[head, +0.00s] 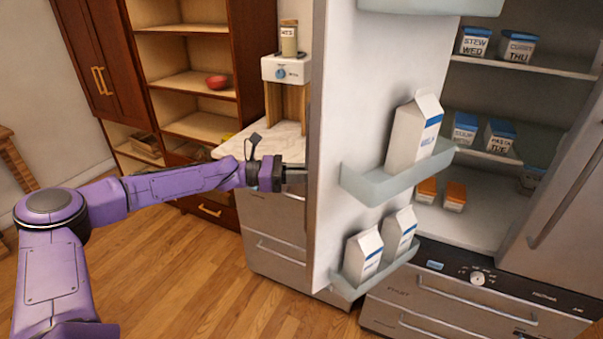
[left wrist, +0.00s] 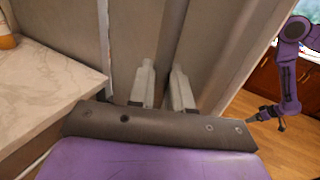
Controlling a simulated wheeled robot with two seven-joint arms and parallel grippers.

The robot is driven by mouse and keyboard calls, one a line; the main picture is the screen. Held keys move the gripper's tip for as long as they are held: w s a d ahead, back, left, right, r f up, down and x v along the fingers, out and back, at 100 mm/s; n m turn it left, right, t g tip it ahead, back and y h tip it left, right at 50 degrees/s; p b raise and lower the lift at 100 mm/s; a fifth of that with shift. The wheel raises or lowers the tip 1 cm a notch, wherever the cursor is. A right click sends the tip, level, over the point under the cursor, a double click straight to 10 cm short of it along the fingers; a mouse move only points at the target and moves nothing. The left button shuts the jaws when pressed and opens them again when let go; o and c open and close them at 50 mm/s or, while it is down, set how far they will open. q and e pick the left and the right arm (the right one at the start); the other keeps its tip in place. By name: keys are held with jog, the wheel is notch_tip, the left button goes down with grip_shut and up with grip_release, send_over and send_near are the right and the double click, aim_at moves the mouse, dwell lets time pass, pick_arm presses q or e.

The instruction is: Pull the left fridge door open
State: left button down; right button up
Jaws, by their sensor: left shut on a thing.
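The left fridge door (head: 385,75) stands wide open in the head view, its inner side facing me with cartons in its bins. My left gripper (head: 295,176) is at the outer side of this door, and its tips are partly hidden at the door's edge. In the left wrist view the two fingers (left wrist: 163,85) are on either side of the upright door handle (left wrist: 172,45), shut on it. My right gripper (left wrist: 257,116) shows small at the right of the left wrist view, away from the door; its jaws are too small to judge.
Milk cartons (head: 414,133) stand in the door bins (head: 385,184). The fridge shelves (head: 525,67) hold labelled boxes. The right fridge door (head: 565,190) is at the right. A marble counter (head: 283,140) lies behind my left gripper. The wooden floor (head: 200,280) at lower left is clear.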

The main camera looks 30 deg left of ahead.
pick_arm(q)
jog(key=c, duration=1.3)
grip_release()
jog(key=shift+w+d+r, duration=0.1)
jog(key=shift+d+r, duration=0.05)
jog(key=shift+r, duration=0.15)
jog(key=shift+o, duration=0.9)
jog(key=shift+w+d+f, duration=0.1)
jog(key=shift+w+d, duration=0.1)
jog(key=shift+d, duration=0.05)
jog(key=b+v, duration=0.1)
jog(key=v, duration=0.9)
pick_arm(e)
jog(key=shift+d+f, duration=0.25)
jog(key=shift+f, duration=0.6)
pick_arm(q)
jog(key=shift+a+f, duration=0.1)
jog(key=shift+a, duration=0.05)
pick_arm(e)
jog(key=shift+w, duration=0.1)
pick_arm(q)
jog(key=shift+s+a, duration=0.1)
jog(key=shift+a, duration=0.05)
